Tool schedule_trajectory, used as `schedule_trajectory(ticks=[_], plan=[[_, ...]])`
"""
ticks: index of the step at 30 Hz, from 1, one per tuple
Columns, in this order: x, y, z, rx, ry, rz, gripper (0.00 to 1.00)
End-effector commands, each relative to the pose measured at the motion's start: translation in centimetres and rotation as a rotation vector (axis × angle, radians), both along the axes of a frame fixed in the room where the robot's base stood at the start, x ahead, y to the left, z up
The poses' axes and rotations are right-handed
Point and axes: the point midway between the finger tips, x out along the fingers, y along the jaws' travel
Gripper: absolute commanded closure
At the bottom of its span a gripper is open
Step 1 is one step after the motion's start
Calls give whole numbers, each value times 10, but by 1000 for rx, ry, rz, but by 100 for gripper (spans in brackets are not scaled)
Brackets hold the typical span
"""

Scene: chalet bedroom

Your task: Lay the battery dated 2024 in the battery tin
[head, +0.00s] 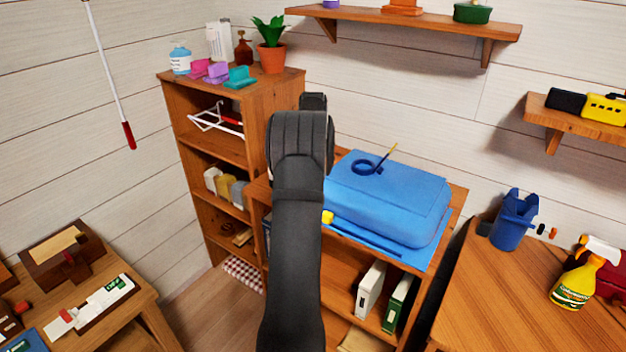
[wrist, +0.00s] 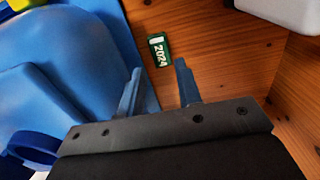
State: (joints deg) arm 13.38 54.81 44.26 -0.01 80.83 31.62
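A small green battery (wrist: 159,51) with a white end and the white print "2024" lies on a wooden surface in the wrist view. My gripper (wrist: 159,68) is open, its two blue-grey fingers apart, with the battery just beyond the gap between the tips. Nothing is held. I cannot tell the height of the fingertips above the wood. In the head view my arm hides the fingertips and the battery. I cannot pick out the battery tin for certain in either view.
A large blue case (head: 388,195) stands on the shelf unit, with a blue ring (head: 367,167) on top. The case's blue side (wrist: 75,50) is close left of the fingers. A white object (wrist: 285,12) is at the upper right. A wooden table (head: 500,290) stands at right.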

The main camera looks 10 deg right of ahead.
Motion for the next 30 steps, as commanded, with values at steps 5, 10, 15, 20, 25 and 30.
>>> schedule_trajectory(ticks=[5, 10, 15, 20, 25, 30], plan=[[1, 0, 38, -1, -2, 0, 68], [0, 0, 60, 0, -1, 0, 68], [0, 0, 68, 0, 0, 0, 65], [0, 0, 68, 1, 1, 0, 65], [0, 0, 67, 1, 1, 0, 65], [-1, 4, 98, -1, -6, 1, 65]])
